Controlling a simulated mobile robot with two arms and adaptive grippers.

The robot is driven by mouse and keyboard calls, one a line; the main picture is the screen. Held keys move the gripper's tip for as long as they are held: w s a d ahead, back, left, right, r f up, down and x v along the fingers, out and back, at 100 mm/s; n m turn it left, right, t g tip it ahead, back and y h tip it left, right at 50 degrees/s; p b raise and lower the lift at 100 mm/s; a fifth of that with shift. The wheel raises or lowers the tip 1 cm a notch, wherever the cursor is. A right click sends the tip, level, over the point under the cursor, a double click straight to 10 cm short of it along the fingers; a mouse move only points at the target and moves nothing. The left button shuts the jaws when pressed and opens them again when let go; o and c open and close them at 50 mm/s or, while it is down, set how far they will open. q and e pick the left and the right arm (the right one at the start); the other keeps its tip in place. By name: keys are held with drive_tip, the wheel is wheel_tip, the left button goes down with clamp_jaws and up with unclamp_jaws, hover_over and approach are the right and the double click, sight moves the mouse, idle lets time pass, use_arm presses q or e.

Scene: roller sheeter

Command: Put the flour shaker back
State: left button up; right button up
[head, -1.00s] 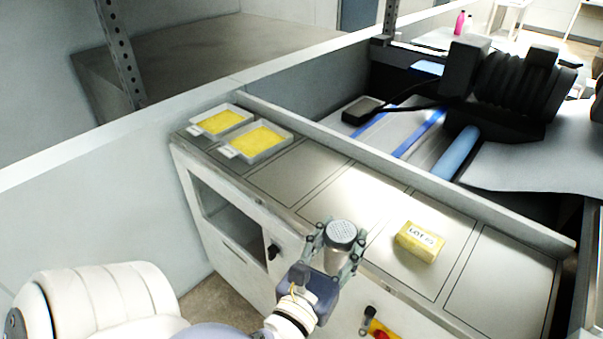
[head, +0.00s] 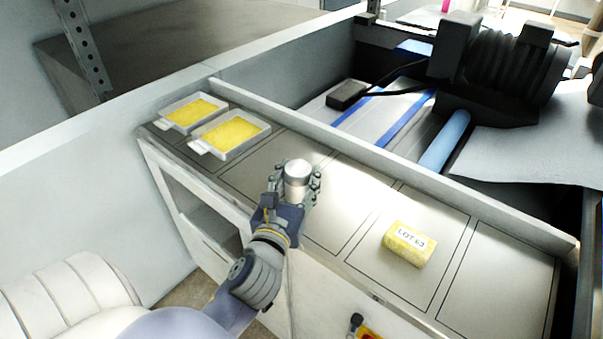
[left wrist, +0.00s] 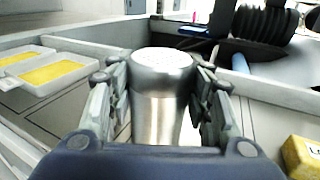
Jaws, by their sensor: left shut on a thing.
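The flour shaker (head: 297,172) is a silver metal cylinder with a pale top. My left gripper (head: 298,188) is shut around it and holds it upright over the grey counter in the head view. In the left wrist view the shaker (left wrist: 161,95) stands between the two fingers of the gripper (left wrist: 160,110). The fingers hide part of its sides, and its base is hidden, so I cannot tell whether it touches the counter. My right gripper is not in view.
Two white trays of yellow material, the nearer tray (head: 207,145) and the farther (head: 168,124), sit at the counter's left end. A yellow block labelled LOT 63 (head: 409,243) lies to the right. Outlined counter panels (head: 345,204) between them are clear. A raised ledge (head: 400,174) runs behind.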

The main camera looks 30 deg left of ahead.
use_arm(q)
drive_tip(key=x, duration=0.5)
drive_tip(key=shift+s+a+f+p, duration=0.1)
drive_tip(key=shift+a+p, duration=0.3)
drive_tip(key=shift+a, duration=0.05)
drive_tip(key=shift+w+a+f, duration=0.1)
drive_tip(key=shift+w, duration=0.15)
wheel_tip(320, 180, down, 3)
drive_tip(key=shift+r, duration=0.1)
drive_tip(key=shift+f, duration=0.35)
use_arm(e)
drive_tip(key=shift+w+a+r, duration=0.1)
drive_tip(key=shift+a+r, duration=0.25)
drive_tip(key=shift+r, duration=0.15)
use_arm(q)
drive_tip(key=shift+f, duration=0.1)
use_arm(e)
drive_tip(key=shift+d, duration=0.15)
use_arm(q)
drive_tip(key=o, duration=1.2)
drive_tip(key=shift+f, duration=0.1)
